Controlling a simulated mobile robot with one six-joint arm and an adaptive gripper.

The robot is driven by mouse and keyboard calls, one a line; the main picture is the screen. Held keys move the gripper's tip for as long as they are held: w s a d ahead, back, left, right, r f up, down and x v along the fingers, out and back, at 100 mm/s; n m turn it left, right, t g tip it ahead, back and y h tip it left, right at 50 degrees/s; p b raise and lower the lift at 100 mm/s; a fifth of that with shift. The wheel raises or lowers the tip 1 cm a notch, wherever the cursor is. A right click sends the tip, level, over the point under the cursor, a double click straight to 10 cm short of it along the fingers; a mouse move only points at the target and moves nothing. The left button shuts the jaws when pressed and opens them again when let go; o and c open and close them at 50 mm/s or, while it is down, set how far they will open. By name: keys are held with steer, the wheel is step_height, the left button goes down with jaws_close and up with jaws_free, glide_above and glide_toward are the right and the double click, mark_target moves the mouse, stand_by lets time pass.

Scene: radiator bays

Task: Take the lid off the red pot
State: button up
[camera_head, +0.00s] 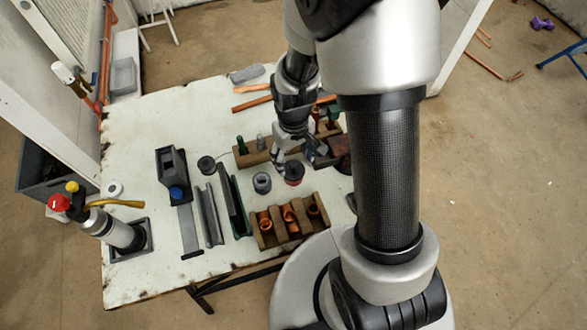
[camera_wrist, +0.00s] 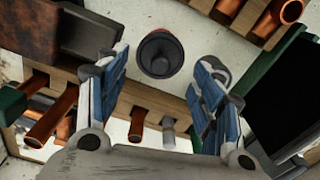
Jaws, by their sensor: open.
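The red pot (camera_head: 294,180) stands on the white table below my gripper (camera_head: 294,158), with its dark lid (camera_head: 294,168) on top. In the wrist view the dark round lid (camera_wrist: 160,52) lies between and a little beyond my two blue-sided fingers (camera_wrist: 163,66). Only a thin reddish edge of the pot shows below the lid there. My gripper is open and empty, with a gap on both sides of the lid. The height of the fingertips above the lid is hard to tell.
A wooden rack with copper fittings (camera_head: 268,239) is in front, and a wooden block with upright pieces (camera_head: 245,159) is behind. Dark channels (camera_head: 209,215) lie to the left.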

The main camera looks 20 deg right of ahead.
mark_target(293, 164)
steer(key=f+b, duration=0.1)
steer(key=f, duration=0.3)
steer(key=shift+w+f+b, duration=0.15)
steer(key=shift+w+b, duration=0.05)
steer(key=shift+b, duration=0.15)
steer(key=c, duration=0.4)
